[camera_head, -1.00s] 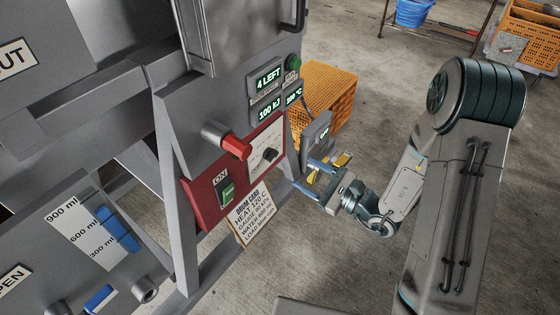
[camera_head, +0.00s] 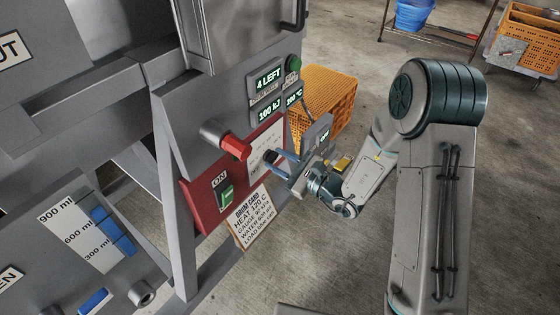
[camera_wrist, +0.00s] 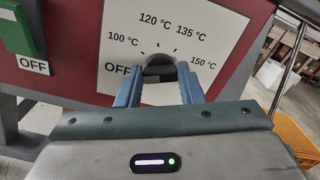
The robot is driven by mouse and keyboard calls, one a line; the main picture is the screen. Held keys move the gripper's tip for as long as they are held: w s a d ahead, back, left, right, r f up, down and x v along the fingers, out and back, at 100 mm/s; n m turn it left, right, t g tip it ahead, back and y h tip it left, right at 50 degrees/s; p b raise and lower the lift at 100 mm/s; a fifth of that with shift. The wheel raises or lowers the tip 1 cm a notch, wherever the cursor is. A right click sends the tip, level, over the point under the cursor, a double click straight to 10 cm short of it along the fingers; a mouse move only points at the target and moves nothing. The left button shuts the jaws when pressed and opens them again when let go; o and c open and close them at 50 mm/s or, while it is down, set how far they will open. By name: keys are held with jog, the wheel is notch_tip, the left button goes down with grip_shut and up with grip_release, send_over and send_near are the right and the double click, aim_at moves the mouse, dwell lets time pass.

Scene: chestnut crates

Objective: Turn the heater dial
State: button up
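The heater dial (camera_wrist: 160,68) is a small black knob on a white plate (camera_wrist: 200,22) marked OFF, 100, 120, 135 and 150 °C. The plate is on the machine's dark red panel (camera_head: 205,205). My gripper (camera_wrist: 160,72) is at the dial, its two blue fingers apart on either side of the knob. I cannot tell whether they touch it. The knob's pointer is not clear. In the head view my gripper (camera_head: 272,160) covers the dial and part of the plate.
A red-capped grey cylinder (camera_head: 233,147) sticks out just left of the plate. A green switch (camera_head: 226,195) is below it. A card (camera_head: 252,215) reads HEAT 120 C. Displays read 4 LEFT (camera_head: 268,81) and 100 kJ (camera_head: 271,111). An orange crate (camera_head: 328,92) stands behind.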

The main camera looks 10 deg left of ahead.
jog(key=c, duration=0.3)
jog(key=m+p, duration=0.2)
jog(key=m, duration=0.1)
jog(key=shift+d+r+p, duration=0.1)
jog(key=shift+r+p, duration=0.1)
jog(key=shift+p, duration=0.15)
jog(key=m+p, duration=0.5)
jog(key=shift+w, duration=0.2)
jog(key=m+p, duration=0.5)
jog(key=shift+m+p, duration=0.4)
jog(key=shift+w+f+m+p, duration=0.1)
jog(key=shift+f+m+p, duration=0.1)
jog(key=shift+m+p, duration=0.7)
jog(key=shift+f+m+p, duration=0.15)
jog(key=shift+m+p, duration=0.55)
jog(key=shift+m, duration=0.4)
